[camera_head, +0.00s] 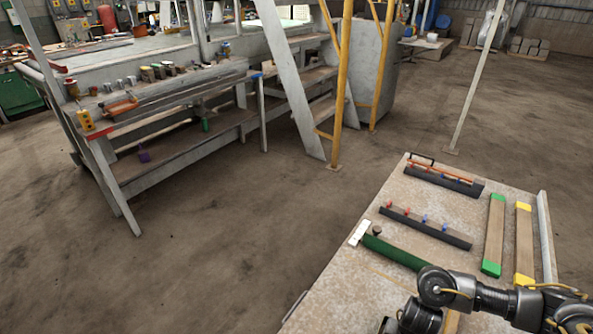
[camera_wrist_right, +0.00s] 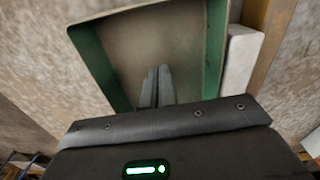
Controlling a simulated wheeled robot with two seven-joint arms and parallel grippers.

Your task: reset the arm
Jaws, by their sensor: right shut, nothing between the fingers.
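My right arm (camera_head: 490,297) comes in from the right at the bottom of the head view, over the near part of the speckled table (camera_head: 345,290). Its fingertips cannot be made out there. In the right wrist view my right gripper (camera_wrist_right: 157,75) has its two grey fingers together and empty. They point toward the brown inside of a green-walled box (camera_wrist_right: 100,75); whether they touch it cannot be told. A green edge (camera_head: 395,253) lies beside the arm in the head view. My left gripper is not in view.
Dark racks with red and blue parts (camera_head: 425,227) and wooden bars with green (camera_head: 494,235) and yellow (camera_head: 524,245) ends lie on the table. A white block (camera_head: 360,233) is at its left edge. A cluttered workbench (camera_head: 160,95) stands far left; open floor lies between.

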